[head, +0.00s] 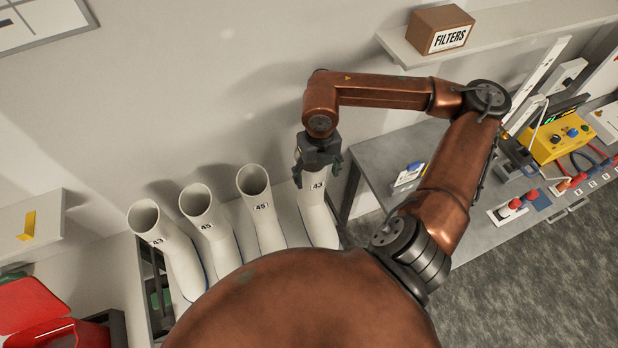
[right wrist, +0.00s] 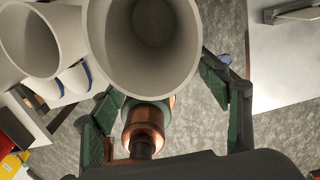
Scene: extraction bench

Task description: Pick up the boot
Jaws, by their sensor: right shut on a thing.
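Several white boots stand in a row on a rack in the head view. The rightmost boot (head: 316,212) is labelled 43. My right gripper (head: 317,173) comes down over its top and is shut on the upper shaft. In the right wrist view this boot's round opening (right wrist: 153,45) fills the upper middle, with the green-padded fingers on either side. The other boots are a 45 (head: 258,200), another 45 (head: 205,225) and a 43 (head: 160,240) at the far left. The held boot's sole is partly hidden behind my body. My left gripper is not in view.
A grey bench (head: 385,160) stands right of the boots, with a yellow instrument box (head: 560,138) on it. A shelf above carries a box marked FILTERS (head: 440,30). A red open container (head: 35,312) is at the lower left. The neighbouring boots stand close together.

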